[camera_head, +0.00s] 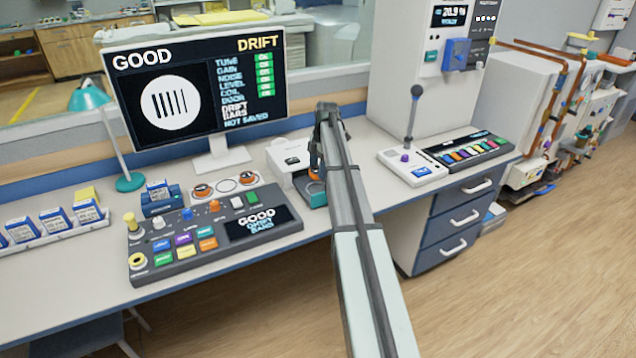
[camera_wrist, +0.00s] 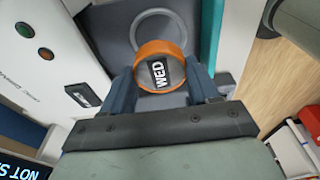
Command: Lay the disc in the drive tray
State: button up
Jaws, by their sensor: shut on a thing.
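The disc (camera_wrist: 160,68) has an orange rim and a dark label reading WED. My gripper (camera_wrist: 160,84) is shut on it, with one blue finger on each side of the rim. The drive tray (camera_wrist: 115,27) is dark grey with a pale ring and a teal edge. In the wrist view the disc overlaps the near part of this ring. I cannot tell whether it touches the tray. In the head view the tray (camera_head: 318,198) sticks out of the white drive box (camera_head: 287,156), and the orange disc (camera_head: 313,174) shows just above it, partly hidden by my arm.
A control console (camera_head: 215,232) with coloured buttons stands left of the tray, below the monitor (camera_head: 200,85). Two orange-rimmed discs lie on a white holder (camera_head: 226,186). A joystick panel (camera_head: 412,168) stands to the right. The desk front by the tray is clear.

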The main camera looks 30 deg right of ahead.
aim_at(318, 189)
jog(key=shift+f, duration=2.95)
jog(key=shift+f, duration=0.1)
jog(key=o, duration=1.1)
jog(key=shift+c, duration=0.2)
jog(key=r, duration=0.4)
jog(key=d+r, duration=0.1)
jog(key=r, duration=0.7)
jog(key=shift+d, duration=0.4)
